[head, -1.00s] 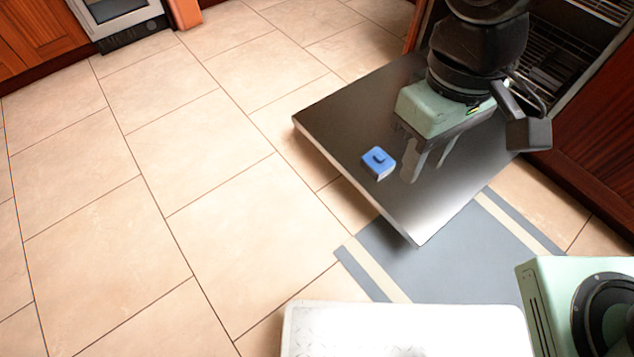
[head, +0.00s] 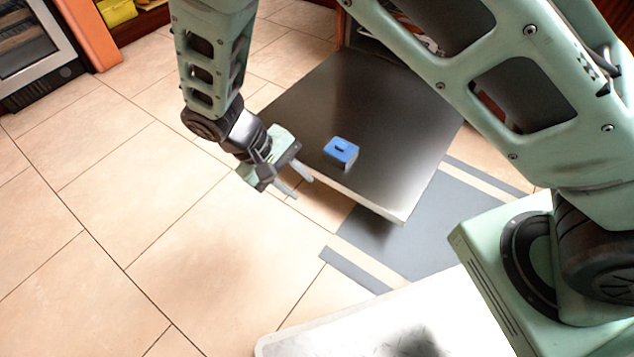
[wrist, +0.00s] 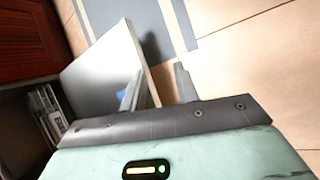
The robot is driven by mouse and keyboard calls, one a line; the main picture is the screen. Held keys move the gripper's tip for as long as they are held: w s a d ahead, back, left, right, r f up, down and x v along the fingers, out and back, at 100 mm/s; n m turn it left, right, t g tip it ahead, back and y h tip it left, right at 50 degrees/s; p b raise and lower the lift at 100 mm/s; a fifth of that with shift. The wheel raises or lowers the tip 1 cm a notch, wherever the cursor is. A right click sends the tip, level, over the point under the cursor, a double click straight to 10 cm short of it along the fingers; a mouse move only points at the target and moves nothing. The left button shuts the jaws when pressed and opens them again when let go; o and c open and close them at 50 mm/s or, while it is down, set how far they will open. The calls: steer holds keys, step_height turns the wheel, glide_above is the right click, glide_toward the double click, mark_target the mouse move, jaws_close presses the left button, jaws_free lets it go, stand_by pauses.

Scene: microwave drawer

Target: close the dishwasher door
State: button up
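The dishwasher door (head: 385,100) hangs open, a dark metal panel lying nearly flat above the floor. It also shows in the wrist view (wrist: 95,75). A small blue box (head: 341,151) with a pale underside sits on the door near its left edge. My gripper (head: 300,186) is at the left edge of the door, with its two fingers apart and nothing visible between them. In the wrist view the fingers (wrist: 158,86) are spread, with the door's edge showing between them. I cannot tell whether a finger touches the door.
A grey mat (head: 410,225) with pale stripes lies on the tiled floor below the door. An appliance with a glass front (head: 35,50) stands at the far left. The tiled floor (head: 110,220) left of the door is clear. Wooden cabinetry (wrist: 28,45) shows in the wrist view.

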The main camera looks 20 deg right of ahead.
steer(key=w+f+n+t+h+b, duration=0.1)
steer(key=w+f+t+h+b, duration=0.1)
steer(key=f, duration=0.7)
steer(key=w+a+f+n+t+h+b, duration=0.1)
steer(key=w+f+t+h+b, duration=0.2)
steer(key=f+t, duration=0.3)
steer(key=w+a+f+t+h+b, duration=0.1)
steer(key=w+f+t+h+b, duration=0.2)
steer(key=f, duration=0.9)
steer(key=shift+w+a+f+n+t+b, duration=0.15)
steer(key=shift+w+n+t+b, duration=0.3)
steer(key=shift+t+b, duration=0.5)
steer(key=b+x, duration=0.6)
steer(key=x, duration=1)
steer(key=shift+w+d+r, duration=0.3)
steer(key=shift+w+d, duration=0.05)
steer(key=shift+d, duration=0.2)
jaws_close()
